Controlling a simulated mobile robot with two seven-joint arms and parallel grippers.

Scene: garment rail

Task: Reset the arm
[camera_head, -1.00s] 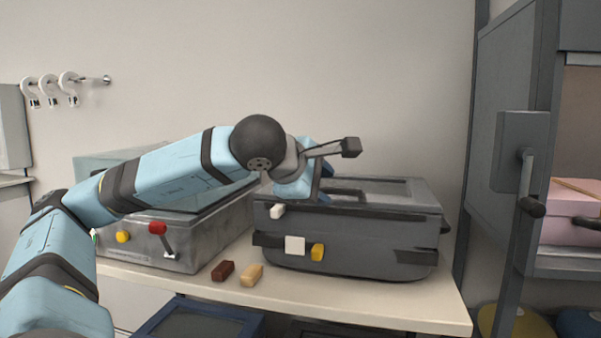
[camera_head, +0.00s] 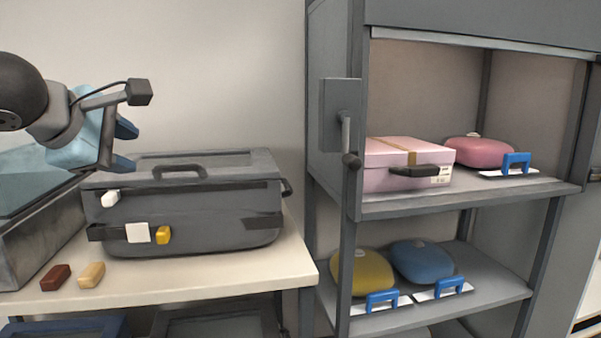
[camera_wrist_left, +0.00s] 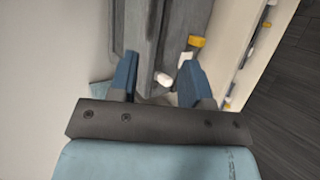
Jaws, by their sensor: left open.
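My left gripper (camera_head: 126,146) is at the upper left of the head view, above the left end of a dark grey lidded case (camera_head: 190,205). Its two blue fingers are apart with nothing between them. In the left wrist view the open fingers (camera_wrist_left: 160,85) point at the case (camera_wrist_left: 150,25), with its white and yellow blocks beyond the tips. Only the wrist end of my left arm shows in the head view. My right gripper is not in either view.
The case stands on a pale table (camera_head: 290,265). A brown block (camera_head: 55,278) and a tan block (camera_head: 91,275) lie in front. A grey rack (camera_head: 450,205) at right holds a pink box (camera_head: 390,180) and pink, yellow and blue rounded items. A metal box (camera_head: 40,245) is at left.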

